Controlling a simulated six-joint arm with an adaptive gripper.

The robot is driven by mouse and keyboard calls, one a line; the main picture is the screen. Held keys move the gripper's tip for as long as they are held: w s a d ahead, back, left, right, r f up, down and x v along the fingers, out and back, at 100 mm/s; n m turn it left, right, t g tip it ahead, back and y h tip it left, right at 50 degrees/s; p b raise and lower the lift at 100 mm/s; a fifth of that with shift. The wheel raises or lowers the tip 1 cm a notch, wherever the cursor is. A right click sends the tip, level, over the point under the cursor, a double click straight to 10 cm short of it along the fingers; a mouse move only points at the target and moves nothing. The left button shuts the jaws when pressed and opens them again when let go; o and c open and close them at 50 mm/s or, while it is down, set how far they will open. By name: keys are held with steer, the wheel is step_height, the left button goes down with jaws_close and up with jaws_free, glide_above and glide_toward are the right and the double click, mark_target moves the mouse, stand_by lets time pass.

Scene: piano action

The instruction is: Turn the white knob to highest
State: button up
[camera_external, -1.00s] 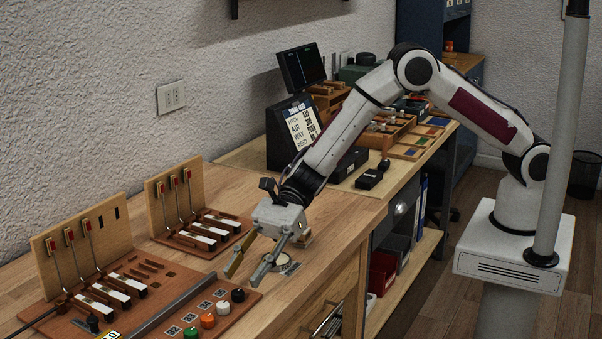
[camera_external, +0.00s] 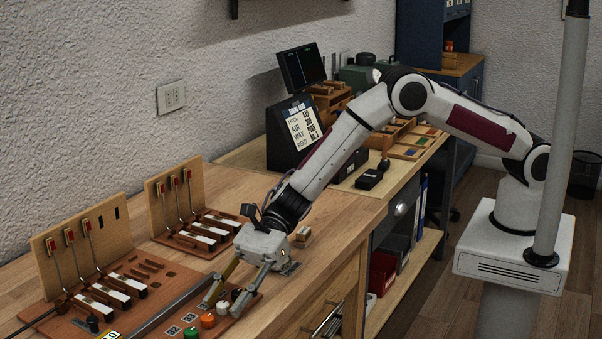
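The white knob (camera_external: 222,308) is one of a row of coloured knobs on the brown panel (camera_external: 172,313) at the front of the bench. My gripper (camera_external: 223,304) points down over this row. Its two fingers are apart, one on each side of the white knob in the picture. I cannot tell whether either finger touches it. The black knob is partly hidden behind a finger. The white knob's pointer or marking is too small to read.
The orange knob (camera_external: 208,320) and green knob (camera_external: 190,333) sit close beside the white one. A dark rail (camera_external: 178,306) runs along the panel. Upright wooden boards with piano hammers (camera_external: 80,245) stand to the left. The bench's front edge is close on the right.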

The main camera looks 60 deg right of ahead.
jaws_close()
steer(key=shift+s+a+r+m+t, duration=0.1)
steer(key=shift+r+m+t, duration=0.05)
steer(key=shift+m+t, duration=0.65)
steer(key=shift+t, duration=0.1)
jaws_free()
steer(key=shift+d, duration=0.2)
